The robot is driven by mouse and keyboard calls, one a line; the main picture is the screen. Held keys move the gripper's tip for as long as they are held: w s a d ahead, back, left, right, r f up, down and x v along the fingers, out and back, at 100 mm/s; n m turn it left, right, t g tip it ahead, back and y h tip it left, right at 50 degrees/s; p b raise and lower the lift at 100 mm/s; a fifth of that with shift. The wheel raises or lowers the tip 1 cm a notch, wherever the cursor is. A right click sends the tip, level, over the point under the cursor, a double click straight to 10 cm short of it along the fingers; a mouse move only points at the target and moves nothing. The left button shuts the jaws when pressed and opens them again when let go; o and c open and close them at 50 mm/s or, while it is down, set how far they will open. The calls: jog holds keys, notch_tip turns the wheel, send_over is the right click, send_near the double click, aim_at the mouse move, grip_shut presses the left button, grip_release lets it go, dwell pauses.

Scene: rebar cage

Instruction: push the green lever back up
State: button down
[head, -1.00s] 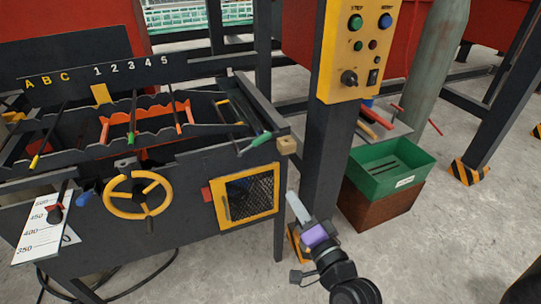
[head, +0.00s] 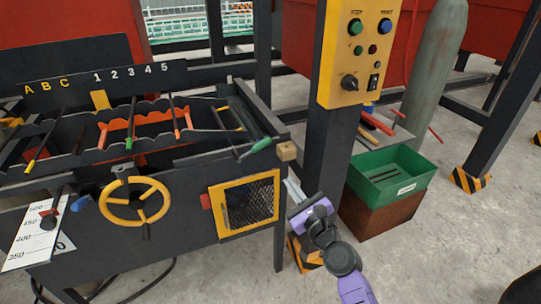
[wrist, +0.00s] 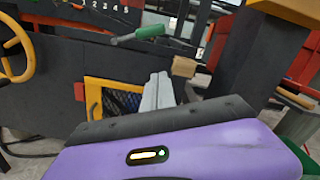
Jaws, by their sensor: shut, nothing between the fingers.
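The green lever handle (head: 262,144) sits at the right end of the dark machine's top, on a grey rod that slants down to the left. In the wrist view the handle (wrist: 150,31) is above and beyond my fingers. A wooden block (head: 287,151) is at the machine corner just right of the handle. My gripper (head: 292,188) is below and to the right of the handle, beside the yellow mesh panel, and apart from the lever. Its pale fingers (wrist: 159,91) are together, with nothing between them.
The yellow-framed mesh panel (head: 245,205) is left of my gripper. A dark post with a yellow control box (head: 357,52) stands to the right. A green bin (head: 390,176) is farther right. A yellow handwheel (head: 136,202) is on the machine front. Open concrete floor lies at right.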

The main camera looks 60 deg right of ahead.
jog(key=w+d+r+p, duration=0.4)
jog(key=w+p, duration=0.1)
jog(key=w, duration=0.5)
jog(key=shift+d, duration=0.25)
dwell(0.6)
jog(key=shift+r, duration=0.1)
jog(key=shift+r+n, duration=0.25)
jog(key=shift+n, duration=0.15)
